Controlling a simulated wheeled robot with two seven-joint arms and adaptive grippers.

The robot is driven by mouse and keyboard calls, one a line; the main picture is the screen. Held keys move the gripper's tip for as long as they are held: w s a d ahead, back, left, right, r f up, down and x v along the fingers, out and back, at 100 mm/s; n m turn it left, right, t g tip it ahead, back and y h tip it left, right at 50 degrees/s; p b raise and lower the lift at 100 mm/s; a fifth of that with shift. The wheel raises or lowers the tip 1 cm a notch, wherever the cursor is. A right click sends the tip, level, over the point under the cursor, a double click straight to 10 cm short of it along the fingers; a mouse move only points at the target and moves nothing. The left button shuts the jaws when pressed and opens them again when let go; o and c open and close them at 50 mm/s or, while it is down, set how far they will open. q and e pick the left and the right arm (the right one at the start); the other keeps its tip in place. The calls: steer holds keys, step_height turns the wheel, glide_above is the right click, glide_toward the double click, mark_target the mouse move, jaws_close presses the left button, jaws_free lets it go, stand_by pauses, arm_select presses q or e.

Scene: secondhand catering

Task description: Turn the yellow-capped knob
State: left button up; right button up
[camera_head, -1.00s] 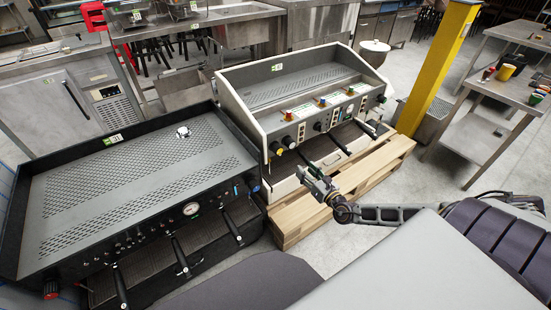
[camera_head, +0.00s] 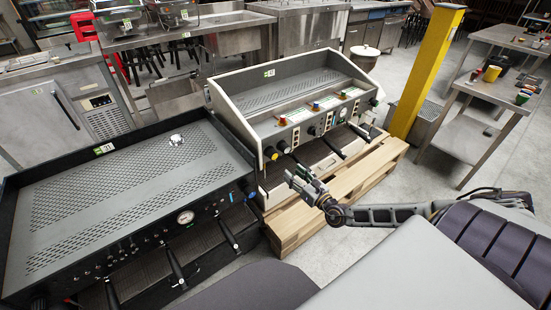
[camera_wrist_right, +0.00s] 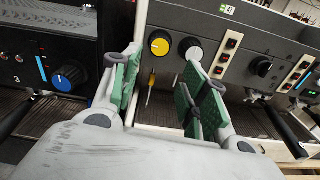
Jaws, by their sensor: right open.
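The yellow-capped knob (camera_wrist_right: 159,43) is on the dark front panel of the cream-sided coffee machine (camera_head: 243,125), next to a white-capped knob (camera_wrist_right: 191,49). In the head view the yellow-capped knob (camera_head: 270,153) is small, at the left end of the panel. My right gripper (camera_head: 298,176) is in front of that machine's left part. In the wrist view the right gripper (camera_wrist_right: 162,62) is open, with green-padded fingers spread apart and nothing between them touching. The knob shows beyond the gap between the fingertips. My left gripper is not in view.
A black coffee machine (camera_head: 130,185) stands close on the left; its blue knob (camera_wrist_right: 68,76) is left of my gripper. A yellow-handled tool or lever (camera_wrist_right: 151,85) hangs below the knob. A wooden pallet (camera_head: 290,220) lies under the cream-sided machine. A yellow post (camera_head: 430,70) stands at right.

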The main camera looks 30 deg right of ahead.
mark_target(275, 157)
steer(key=shift+w+a+b, duration=0.15)
steer(key=shift+w+b, duration=0.2)
steer(key=shift+w, duration=1.65)
steer(key=shift+w+a+b, duration=0.15)
steer(key=shift+w+b, duration=0.15)
steer(key=shift+w, duration=2.95)
steer(key=shift+w+a+b, duration=0.1)
steer(key=shift+w+b, duration=0.2)
steer(key=shift+w, duration=0.45)
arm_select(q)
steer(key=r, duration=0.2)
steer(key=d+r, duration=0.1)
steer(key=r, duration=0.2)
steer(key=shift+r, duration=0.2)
arm_select(e)
steer(key=shift+w, duration=0.3)
steer(key=c, duration=0.7)
